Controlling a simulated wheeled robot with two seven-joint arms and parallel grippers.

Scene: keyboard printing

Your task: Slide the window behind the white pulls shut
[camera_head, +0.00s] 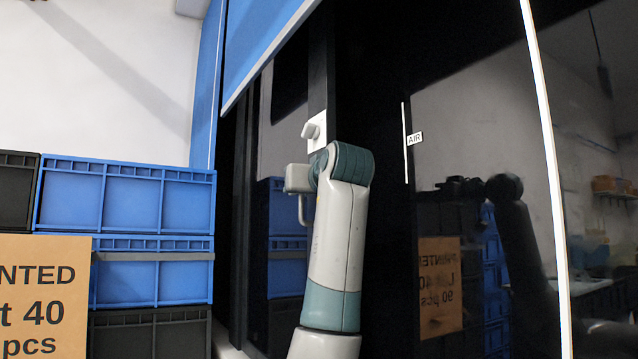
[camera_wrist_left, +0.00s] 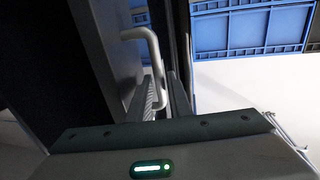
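My left arm rises from the bottom of the head view to my left gripper (camera_head: 298,180), which is at the dark window's narrow frame and seen mostly from behind. A white pull (camera_head: 302,212) shows just below it, and another white pull (camera_head: 315,130) sits above it on the frame. In the left wrist view the bent white pull (camera_wrist_left: 146,45) runs down between the fingers of my left gripper (camera_wrist_left: 160,95), which look closed around it; the contact itself is partly hidden. The dark window (camera_head: 375,90) stands behind my arm. My right gripper is out of view.
Blue crates (camera_head: 125,198) and black crates are stacked at the left, with a cardboard sign (camera_head: 40,295) in front. A blue panel (camera_head: 262,35) overhangs above. A glossy dark pane (camera_head: 480,130) at the right mirrors the room, beyond a small AIR label (camera_head: 415,138).

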